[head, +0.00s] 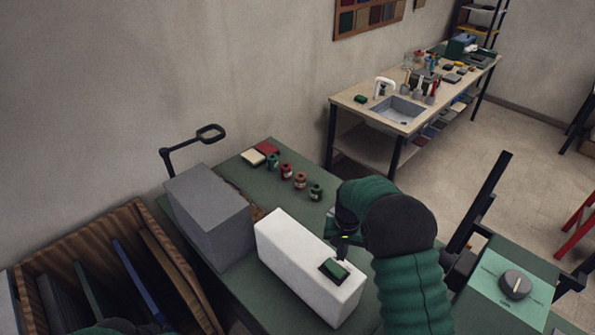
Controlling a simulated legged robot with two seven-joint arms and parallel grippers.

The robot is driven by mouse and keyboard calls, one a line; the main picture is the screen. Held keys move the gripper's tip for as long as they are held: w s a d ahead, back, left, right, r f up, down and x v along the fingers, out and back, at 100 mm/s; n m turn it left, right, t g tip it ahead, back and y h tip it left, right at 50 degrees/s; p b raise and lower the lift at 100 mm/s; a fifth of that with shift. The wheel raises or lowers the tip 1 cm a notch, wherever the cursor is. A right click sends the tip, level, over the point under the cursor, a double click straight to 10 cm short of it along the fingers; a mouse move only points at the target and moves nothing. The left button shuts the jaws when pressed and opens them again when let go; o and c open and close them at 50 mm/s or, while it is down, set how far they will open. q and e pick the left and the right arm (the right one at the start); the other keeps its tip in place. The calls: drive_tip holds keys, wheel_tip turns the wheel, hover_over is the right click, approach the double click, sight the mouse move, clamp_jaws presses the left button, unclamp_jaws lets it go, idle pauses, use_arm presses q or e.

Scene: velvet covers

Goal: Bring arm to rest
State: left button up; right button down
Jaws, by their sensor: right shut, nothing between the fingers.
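My right arm, in green ribbed sleeves, comes in from the lower right and bends over the table. Its gripper (344,243) is small in the head view and partly covered by the arm. It is shut with nothing held, just above the far right part of a white block (290,257). A small dark green piece with a pale edge (334,270) lies on top of that block, close below the gripper. I cannot tell whether the fingers touch it. My left gripper is out of view.
A grey block (207,215) stands left of the white one on the green table (290,155). Several small jars (300,181) stand behind. A wooden crate (183,270) with upright panels is at lower left, a knobbed green panel (500,285) at right. A sink bench (350,102) stands farther back.

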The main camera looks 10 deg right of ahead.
drive_tip(key=s+a+f+b, duration=0.1)
drive_tip(key=s+b, duration=0.1)
drive_tip(key=b, duration=0.1)
drive_tip(key=s+a+f+n+b, duration=0.1)
drive_tip(key=s+f+b, duration=0.1)
drive_tip(key=b, duration=0.1)
drive_tip(key=s+a+f+n+t+b, duration=0.1)
drive_tip(key=s+b, duration=0.2)
drive_tip(key=shift+a+f, duration=0.1)
drive_tip(key=shift+f, duration=0.05)
drive_tip(key=s+a+f+n+b, duration=0.2)
drive_tip(key=s+b, duration=0.2)
drive_tip(key=s, duration=0.2)
drive_tip(key=s+a+f+n+t+b, duration=0.1)
drive_tip(key=s+f+b, duration=0.2)
drive_tip(key=s, duration=0.3)
drive_tip(key=shift+s+a+f+n+t+b, duration=0.3)
drive_tip(key=shift+s+a+n+b, duration=0.1)
drive_tip(key=shift+b, duration=0.2)
